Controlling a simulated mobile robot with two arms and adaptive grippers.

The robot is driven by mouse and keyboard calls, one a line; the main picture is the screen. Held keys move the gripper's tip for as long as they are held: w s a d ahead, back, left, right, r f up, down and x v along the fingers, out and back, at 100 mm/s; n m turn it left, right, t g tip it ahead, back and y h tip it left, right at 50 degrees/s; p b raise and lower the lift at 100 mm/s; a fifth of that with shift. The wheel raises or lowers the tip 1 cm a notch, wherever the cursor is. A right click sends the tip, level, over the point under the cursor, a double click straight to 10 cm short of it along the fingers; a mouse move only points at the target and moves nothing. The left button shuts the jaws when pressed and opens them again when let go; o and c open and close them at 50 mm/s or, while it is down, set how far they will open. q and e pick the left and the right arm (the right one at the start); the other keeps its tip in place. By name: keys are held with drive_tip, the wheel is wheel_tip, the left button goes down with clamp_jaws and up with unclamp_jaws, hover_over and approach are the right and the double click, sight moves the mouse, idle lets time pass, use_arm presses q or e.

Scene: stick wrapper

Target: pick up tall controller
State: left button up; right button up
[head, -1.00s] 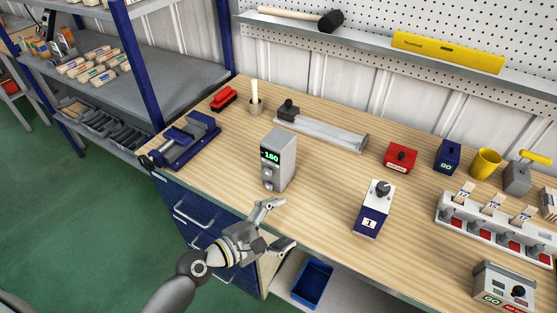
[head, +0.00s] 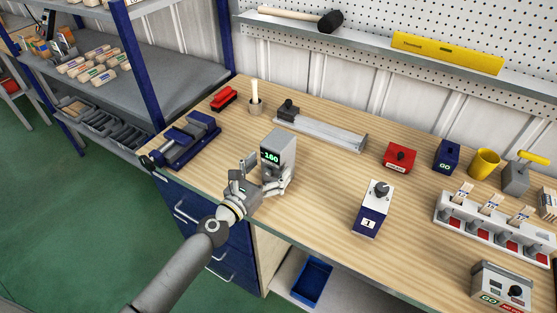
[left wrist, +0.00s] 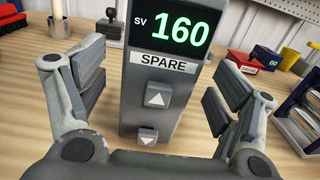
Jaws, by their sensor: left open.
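The tall controller (head: 279,152) is a grey upright box on the wooden bench, with a green 160 on a dark display. In the left wrist view the controller (left wrist: 160,90) shows a SPARE label and up and down arrow buttons. My left gripper (head: 264,178) is at its front face and hides its lower part in the head view. In the left wrist view my left gripper (left wrist: 155,90) is open, with one finger on each side of the controller. Gaps show between the finger pads and its sides. My right gripper is not in view.
A blue vise (head: 190,142) stands at the left on the bench (head: 325,190). A white and blue box marked 1 (head: 372,208) stands to the right. A metal rail device (head: 322,130) lies behind. The bench between the controller and the marked box is clear.

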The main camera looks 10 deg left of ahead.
use_arm(q)
drive_tip(key=x, duration=0.5)
drive_tip(key=shift+d+r, duration=0.1)
drive_tip(key=shift+s, duration=0.1)
drive_tip(key=shift+c, duration=0.2)
drive_tip(key=shift+c, duration=1.2)
drive_tip(key=c, duration=1)
drive_tip(key=shift+r, duration=0.1)
drive_tip(key=shift+c, duration=0.6)
